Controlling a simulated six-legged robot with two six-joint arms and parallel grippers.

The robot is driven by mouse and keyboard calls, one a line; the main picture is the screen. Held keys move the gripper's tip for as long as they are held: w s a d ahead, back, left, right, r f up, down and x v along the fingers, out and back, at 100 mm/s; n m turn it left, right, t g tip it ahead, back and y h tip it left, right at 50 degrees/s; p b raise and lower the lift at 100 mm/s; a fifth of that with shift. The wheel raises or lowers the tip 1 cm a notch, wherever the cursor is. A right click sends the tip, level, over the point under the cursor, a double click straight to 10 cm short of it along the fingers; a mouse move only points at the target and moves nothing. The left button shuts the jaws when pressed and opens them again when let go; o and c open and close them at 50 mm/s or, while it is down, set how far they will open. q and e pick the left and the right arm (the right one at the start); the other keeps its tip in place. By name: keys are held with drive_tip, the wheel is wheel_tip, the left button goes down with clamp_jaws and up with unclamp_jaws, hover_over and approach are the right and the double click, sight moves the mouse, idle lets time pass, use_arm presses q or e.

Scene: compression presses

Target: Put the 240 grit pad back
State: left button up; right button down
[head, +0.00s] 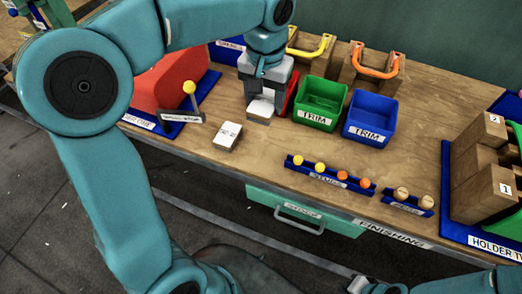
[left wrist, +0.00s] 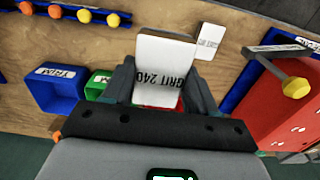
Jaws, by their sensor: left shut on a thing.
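My left gripper (head: 263,98) is shut on a white block-like pad (head: 260,108), pointing down at the bench behind the loose pad. In the left wrist view the held pad (left wrist: 163,70) reads "GRIT 240" and sits between the two fingers (left wrist: 160,88). Whether it touches the bench is unclear. A second pale pad (head: 228,136) lies flat on the wooden bench, apart from the held one; it also shows in the left wrist view (left wrist: 210,41), its print too small to read. My right gripper (head: 365,286) is partly in view at the bottom edge; its jaws are unclear.
A red object (head: 290,93), partly hidden, stands right beside the left gripper. Green (head: 319,117) and blue (head: 370,133) TRIM bins follow to the right. A yellow-knobbed lever (head: 190,88) and red machine (head: 168,83) stand left. Bench in front of the loose pad is clear.

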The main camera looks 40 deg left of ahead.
use_arm(q)
hover_over(263, 154)
wheel_tip(263, 154, down, 13)
drive_tip(key=shift+d+f, duration=0.15)
drive_tip(key=shift+w+f, duration=0.1)
drive_tip(key=shift+f, duration=0.25)
wheel_tip(263, 154, down, 4)
drive_tip(key=shift+r, duration=0.25)
drive_tip(key=shift+f, duration=0.45)
drive_tip(key=shift+b, duration=0.3)
drive_tip(key=o, duration=1)
drive_tip(key=shift+f, duration=0.1)
